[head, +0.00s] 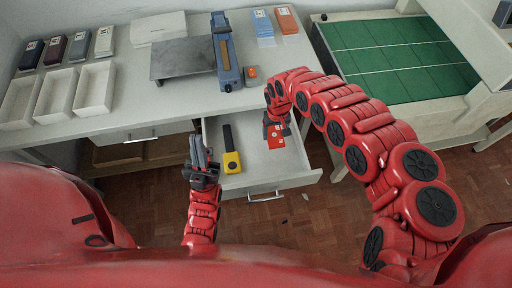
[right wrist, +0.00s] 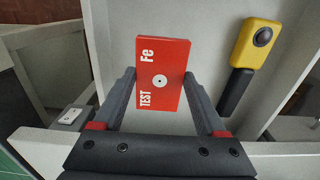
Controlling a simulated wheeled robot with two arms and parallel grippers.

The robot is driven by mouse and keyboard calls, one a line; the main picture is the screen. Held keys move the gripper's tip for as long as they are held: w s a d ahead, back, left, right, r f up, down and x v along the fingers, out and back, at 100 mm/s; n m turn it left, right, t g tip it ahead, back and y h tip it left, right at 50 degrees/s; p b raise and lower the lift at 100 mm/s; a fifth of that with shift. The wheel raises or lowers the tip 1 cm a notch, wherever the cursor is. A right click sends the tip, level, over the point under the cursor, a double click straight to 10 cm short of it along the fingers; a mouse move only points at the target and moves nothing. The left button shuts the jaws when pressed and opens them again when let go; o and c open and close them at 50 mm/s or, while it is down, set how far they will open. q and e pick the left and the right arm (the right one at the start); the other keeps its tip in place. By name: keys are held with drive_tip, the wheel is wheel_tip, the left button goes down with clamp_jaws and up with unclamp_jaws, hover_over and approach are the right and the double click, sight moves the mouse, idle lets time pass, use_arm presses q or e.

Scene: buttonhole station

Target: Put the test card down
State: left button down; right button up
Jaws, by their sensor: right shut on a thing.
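The test card (right wrist: 163,98) is red with white "TEST" and "Fe" lettering and a white dot. My right gripper (right wrist: 159,74) is shut on it, with a finger at each side edge. In the head view the card (head: 276,142) is over the open drawer (head: 280,173), below my right gripper (head: 274,122). I cannot tell whether the card touches the drawer floor. My left gripper (head: 200,152) points up at the drawer's left side, with no object visible in it; its finger gap is unclear.
A yellow and black tool (head: 232,161) lies in the drawer, left of the card. Above, the table holds a dark plate (head: 182,60), a blue device (head: 226,58), white trays (head: 55,97) and several small boxes. A green-topped table (head: 400,60) stands at right.

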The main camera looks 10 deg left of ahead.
sight(275, 135)
wheel_tip(275, 135, down, 4)
drive_tip(key=shift+f, duration=0.95)
wheel_tip(275, 135, down, 2)
drive_tip(key=shift+f+b, duration=0.25)
drive_tip(key=shift+b, duration=0.5)
drive_tip(key=shift+d+f, duration=0.1)
drive_tip(key=shift+f, duration=0.15)
drive_tip(key=o, duration=1.3)
drive_tip(key=shift+o, duration=0.2)
